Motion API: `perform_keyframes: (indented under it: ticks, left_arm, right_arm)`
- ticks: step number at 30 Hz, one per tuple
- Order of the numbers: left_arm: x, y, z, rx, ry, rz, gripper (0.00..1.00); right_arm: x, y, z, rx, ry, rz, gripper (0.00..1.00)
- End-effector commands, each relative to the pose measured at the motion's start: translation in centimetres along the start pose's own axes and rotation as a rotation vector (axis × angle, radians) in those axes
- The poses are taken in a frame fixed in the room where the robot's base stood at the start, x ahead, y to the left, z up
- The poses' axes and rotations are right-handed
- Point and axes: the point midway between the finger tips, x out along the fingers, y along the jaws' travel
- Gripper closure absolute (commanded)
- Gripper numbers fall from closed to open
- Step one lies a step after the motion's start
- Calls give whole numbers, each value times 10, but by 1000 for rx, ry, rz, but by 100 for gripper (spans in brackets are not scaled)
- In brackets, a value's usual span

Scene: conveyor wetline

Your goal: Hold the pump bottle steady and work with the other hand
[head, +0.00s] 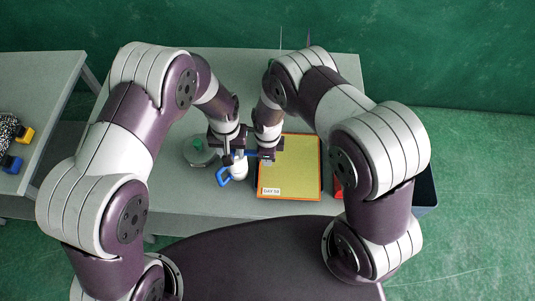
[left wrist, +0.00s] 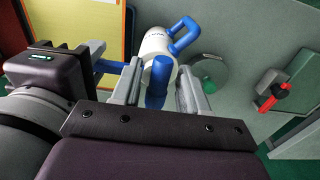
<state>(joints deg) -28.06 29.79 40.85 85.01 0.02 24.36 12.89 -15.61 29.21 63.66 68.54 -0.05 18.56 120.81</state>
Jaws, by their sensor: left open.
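The pump bottle (head: 240,170) is white with a blue side handle and stands near the table's middle, partly hidden by my grippers in the head view. The left wrist view shows its white body (left wrist: 157,43) and blue top part (left wrist: 157,88). My left gripper (head: 228,157) is open, with its fingers on either side of the blue top part; contact is unclear. My right gripper (head: 266,156) is close beside it on the right, near a blue part that extends sideways from the bottle's top. Whether its fingers are closed on that part is hidden.
A yellow board with an orange edge (head: 290,170) lies right of the bottle. A round clear dish (head: 199,151) with something green is to the left. A red item (head: 338,189) and a dark bin (head: 427,192) are at right. A side table (head: 40,85) stands left.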

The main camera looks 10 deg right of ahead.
Motion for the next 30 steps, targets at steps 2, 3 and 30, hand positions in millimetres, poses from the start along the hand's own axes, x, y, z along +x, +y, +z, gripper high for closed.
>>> perform_keyframes:
  ticks: [2,3,30]
  left_arm:
    - [0,0,0,0,0,0,56]
    - [0,0,0,0,0,0,69]
    - [-36,0,-1,0,2,1,100]
  right_arm:
    - [0,0,0,0,0,-1,100]
    - [0,0,0,0,0,-1,100]
    - [0,0,0,1,0,1,100]
